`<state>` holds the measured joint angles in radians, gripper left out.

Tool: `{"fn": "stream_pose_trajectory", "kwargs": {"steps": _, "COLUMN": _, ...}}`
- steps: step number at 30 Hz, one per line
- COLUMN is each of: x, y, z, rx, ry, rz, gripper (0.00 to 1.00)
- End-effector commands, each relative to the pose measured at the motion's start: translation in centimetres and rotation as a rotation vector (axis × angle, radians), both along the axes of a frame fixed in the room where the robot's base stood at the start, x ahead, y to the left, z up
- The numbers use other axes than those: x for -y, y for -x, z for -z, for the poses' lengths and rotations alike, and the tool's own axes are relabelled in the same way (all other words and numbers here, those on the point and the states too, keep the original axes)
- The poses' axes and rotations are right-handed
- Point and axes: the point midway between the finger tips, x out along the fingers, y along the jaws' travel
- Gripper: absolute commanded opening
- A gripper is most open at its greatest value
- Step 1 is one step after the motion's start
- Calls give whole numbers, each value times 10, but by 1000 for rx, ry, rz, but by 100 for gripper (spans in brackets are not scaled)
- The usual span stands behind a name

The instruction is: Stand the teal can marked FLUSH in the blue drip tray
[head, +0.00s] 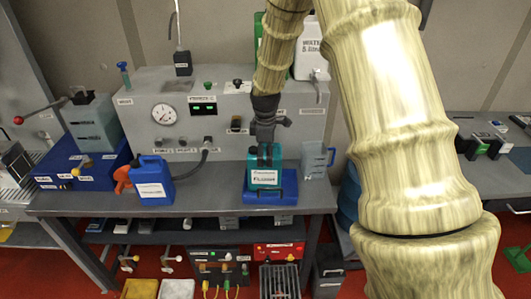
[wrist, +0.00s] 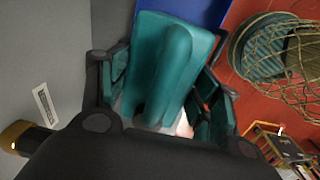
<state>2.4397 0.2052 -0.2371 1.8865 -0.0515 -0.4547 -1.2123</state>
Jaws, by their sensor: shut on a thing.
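The teal can (head: 264,178) has a white label and is upright at the blue drip tray (head: 288,196), on the grey bench. Its lower part overlaps the tray in the head view; I cannot tell whether its base rests on the tray floor or hangs just above it. My gripper (head: 265,153) comes down from above and is shut on the can's top. In the wrist view the can (wrist: 153,58) lies between the two dark fingers (wrist: 165,95), and part of the blue tray (wrist: 205,10) shows beyond it.
A blue jug with an orange spout (head: 153,182) stands to the left on the bench (head: 215,188). A clear pale-blue jug (head: 317,160) stands close to the tray's right. The grey test unit with a gauge (head: 165,113) is behind. Free bench lies left of the tray.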

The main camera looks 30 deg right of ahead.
Motion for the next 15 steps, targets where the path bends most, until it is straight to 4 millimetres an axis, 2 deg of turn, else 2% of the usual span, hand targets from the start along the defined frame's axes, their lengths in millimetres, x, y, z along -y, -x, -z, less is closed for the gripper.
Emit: {"fn": "stream_pose_trajectory", "kwargs": {"steps": 15, "x": 0, "y": -1, "z": 5, "rx": 3, "ry": 1, "rz": 0, "gripper": 0}}
